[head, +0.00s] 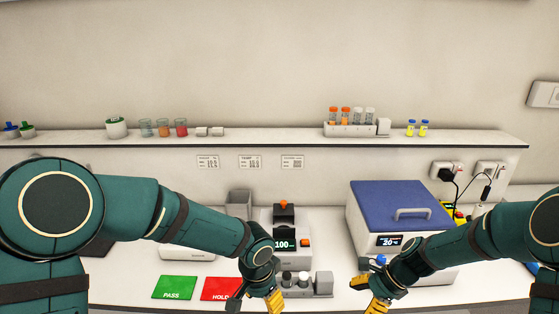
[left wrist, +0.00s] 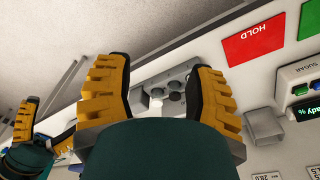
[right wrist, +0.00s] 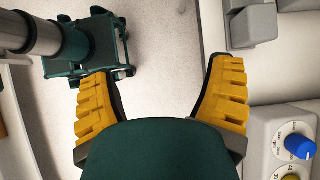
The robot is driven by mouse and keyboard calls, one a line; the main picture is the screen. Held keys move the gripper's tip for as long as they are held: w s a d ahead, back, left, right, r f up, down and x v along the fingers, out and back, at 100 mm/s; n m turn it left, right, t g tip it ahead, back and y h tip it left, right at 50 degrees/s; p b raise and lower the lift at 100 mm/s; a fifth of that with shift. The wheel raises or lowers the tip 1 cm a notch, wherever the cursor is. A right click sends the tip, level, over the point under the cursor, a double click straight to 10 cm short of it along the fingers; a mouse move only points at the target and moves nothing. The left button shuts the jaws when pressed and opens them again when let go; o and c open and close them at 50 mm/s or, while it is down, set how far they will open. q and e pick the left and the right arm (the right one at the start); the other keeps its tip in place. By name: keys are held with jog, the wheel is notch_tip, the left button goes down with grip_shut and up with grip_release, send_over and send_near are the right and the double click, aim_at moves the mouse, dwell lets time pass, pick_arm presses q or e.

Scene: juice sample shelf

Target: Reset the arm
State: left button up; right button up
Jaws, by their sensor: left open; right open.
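My left arm reaches in from the left in the head view, and its gripper (head: 258,298) hangs over the front edge of the bench, beside the red HOLD mat. In the left wrist view the left gripper (left wrist: 165,95) has its yellow fingers spread with nothing between them. My right arm comes in from the right, and its gripper (head: 366,293) is low at the bench front, before the blue-lidded box. In the right wrist view the right gripper (right wrist: 162,95) is spread wide and empty, with floor behind it.
A green PASS mat (head: 174,287) and red HOLD mat (head: 222,288) lie at the front left. A grey rack (head: 323,284), a device reading 100 (head: 284,244) and a blue-lidded box (head: 403,203) stand on the bench. A shelf (head: 270,140) above holds cups, vials and a tube rack.

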pick_arm(q)
jog(key=s+a+f+n+h+b, duration=0.1)
jog(key=s+a+f+n+b, duration=0.1)
jog(key=f, duration=0.7)
jog(key=s+a+f+n+h+b, duration=0.1)
jog(key=s+f+n+b, duration=0.3)
jog(key=f, duration=0.6)
jog(key=s+a+f+n+t+h+b, duration=0.1)
jog(key=s+a+f+n+b, duration=0.2)
jog(key=s+f, duration=0.4)
notch_tip(320, 180, down, 3)
jog(key=shift+a+r+n+b, duration=0.25)
jog(key=shift+n+b, duration=0.35)
jog(key=shift+b, duration=0.45)
pick_arm(e)
jog(key=s+a+f+n+h, duration=0.1)
jog(key=s+a+f+n, duration=0.2)
jog(key=f, duration=0.5)
jog(key=s+a+f+n+t+h, duration=0.1)
jog(key=s+a+f+n, duration=0.2)
jog(key=s+f+n, duration=0.3)
jog(key=s+a+f+n+t, duration=0.1)
jog(key=s+a+f+n, duration=0.3)
jog(key=f+n, duration=0.3)
notch_tip(320, 180, down, 4)
jog(key=shift+s+r+h, duration=0.15)
jog(key=shift+s+h, duration=0.25)
jog(key=shift+s, duration=0.15)
